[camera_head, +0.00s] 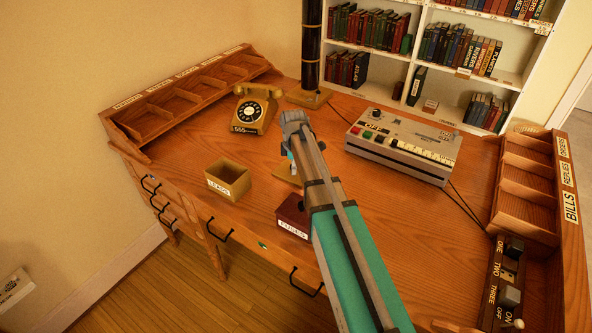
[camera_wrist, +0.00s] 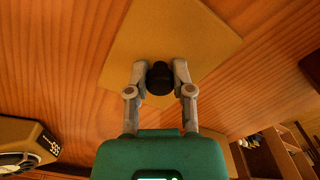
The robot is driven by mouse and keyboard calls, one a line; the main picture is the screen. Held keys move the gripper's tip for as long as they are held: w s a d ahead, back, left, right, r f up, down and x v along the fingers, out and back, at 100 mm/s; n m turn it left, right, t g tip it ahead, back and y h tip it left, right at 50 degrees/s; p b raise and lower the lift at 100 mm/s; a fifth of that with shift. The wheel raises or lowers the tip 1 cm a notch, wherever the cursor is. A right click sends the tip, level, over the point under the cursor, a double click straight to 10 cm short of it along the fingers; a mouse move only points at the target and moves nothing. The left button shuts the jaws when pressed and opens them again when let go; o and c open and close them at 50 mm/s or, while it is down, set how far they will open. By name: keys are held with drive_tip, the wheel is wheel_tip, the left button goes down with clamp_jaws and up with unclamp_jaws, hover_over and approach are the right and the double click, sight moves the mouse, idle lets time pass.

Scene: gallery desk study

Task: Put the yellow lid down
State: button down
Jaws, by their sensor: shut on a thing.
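The yellow lid is a flat tan-yellow square plate (camera_wrist: 185,35) with a round black knob (camera_wrist: 159,80). My gripper (camera_wrist: 159,70) is shut on the knob, one finger at each side. In the head view, a corner of the lid (camera_head: 284,175) shows between the open box and my arm, which hides the rest. My fingers are mostly hidden there. I cannot tell whether the lid touches the desk or hangs just above it.
An open yellow box labelled LEADS (camera_head: 230,182) stands left of the lid. A dark red FUSES box (camera_head: 292,214) is near the desk's front edge. A telephone (camera_head: 256,110) and a grey machine (camera_head: 400,145) stand behind. Bare desk (camera_head: 400,225) lies to the right.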

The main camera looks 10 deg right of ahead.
drive_tip(key=shift+f, duration=0.2)
drive_tip(key=shift+c, duration=2.4)
unclamp_jaws()
drive_tip(key=shift+r, duration=0.1)
drive_tip(key=shift+r, duration=0.15)
wheel_tip(320, 180, up, 12)
drive_tip(key=p, duration=1.2)
drive_tip(key=shift+s, duration=0.1)
